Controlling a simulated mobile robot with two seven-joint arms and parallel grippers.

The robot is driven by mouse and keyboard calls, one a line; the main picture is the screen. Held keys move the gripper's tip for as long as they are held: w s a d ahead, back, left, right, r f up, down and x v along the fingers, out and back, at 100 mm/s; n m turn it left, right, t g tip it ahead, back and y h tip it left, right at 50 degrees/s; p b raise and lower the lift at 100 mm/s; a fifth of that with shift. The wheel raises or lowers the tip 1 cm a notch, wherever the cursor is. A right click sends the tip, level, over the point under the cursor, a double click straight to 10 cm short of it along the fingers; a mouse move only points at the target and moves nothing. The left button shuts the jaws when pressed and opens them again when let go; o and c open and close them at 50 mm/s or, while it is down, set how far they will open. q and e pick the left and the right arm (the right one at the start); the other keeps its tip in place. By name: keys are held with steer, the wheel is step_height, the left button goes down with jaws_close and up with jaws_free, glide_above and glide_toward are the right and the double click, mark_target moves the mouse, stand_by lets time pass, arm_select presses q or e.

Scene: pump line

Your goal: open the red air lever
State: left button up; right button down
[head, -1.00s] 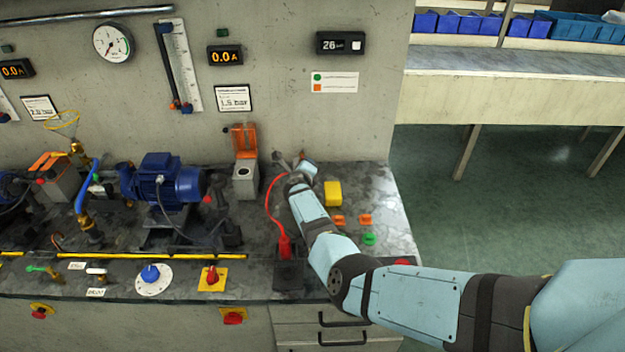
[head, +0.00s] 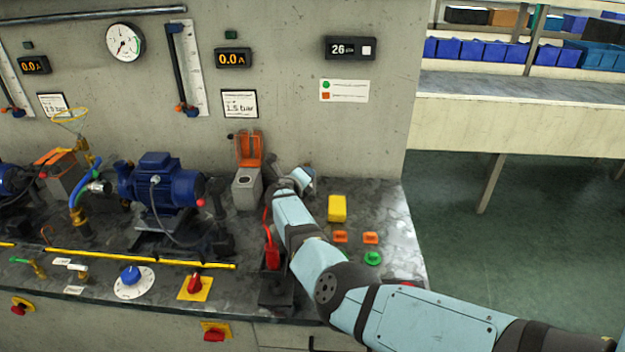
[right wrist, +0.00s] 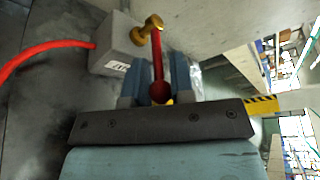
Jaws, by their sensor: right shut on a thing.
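The red air lever (right wrist: 157,58) shows in the right wrist view as a narrow red bar running from a brass valve fitting (right wrist: 147,29) on a grey box (right wrist: 115,47) down to a round red end. My right gripper (right wrist: 161,84) is shut on the lever, with a blue-grey finger on each side. In the head view my right gripper (head: 297,181) is at the back of the bench; its fingertips and the lever are hidden or too small to tell. My left gripper is not in view.
A red hose (right wrist: 42,51) runs into the grey box. On the bench, a yellow block (head: 337,208) and orange and green pieces lie right of my arm. A blue pump (head: 165,183) and a grey box with a raised orange lid (head: 249,149) stand to the left.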

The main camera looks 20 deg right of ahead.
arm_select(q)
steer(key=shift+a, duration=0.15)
arm_select(e)
steer(key=shift+a+r, duration=0.1)
steer(key=shift+a, duration=0.05)
steer(key=c, duration=1.2)
jaws_free()
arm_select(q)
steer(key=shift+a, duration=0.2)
arm_select(e)
steer(key=shift+r, duration=0.2)
steer(key=r+p, duration=0.3)
steer(key=r, duration=0.1)
steer(key=r+p, duration=0.2)
steer(key=shift+w+r+p, duration=0.3)
steer(key=shift+r, duration=0.1)
arm_select(q)
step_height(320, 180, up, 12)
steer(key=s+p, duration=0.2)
steer(key=p, duration=0.6)
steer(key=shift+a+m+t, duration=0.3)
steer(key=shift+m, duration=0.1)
arm_select(e)
step_height(320, 180, up, 13)
steer(key=shift+s, duration=0.25)
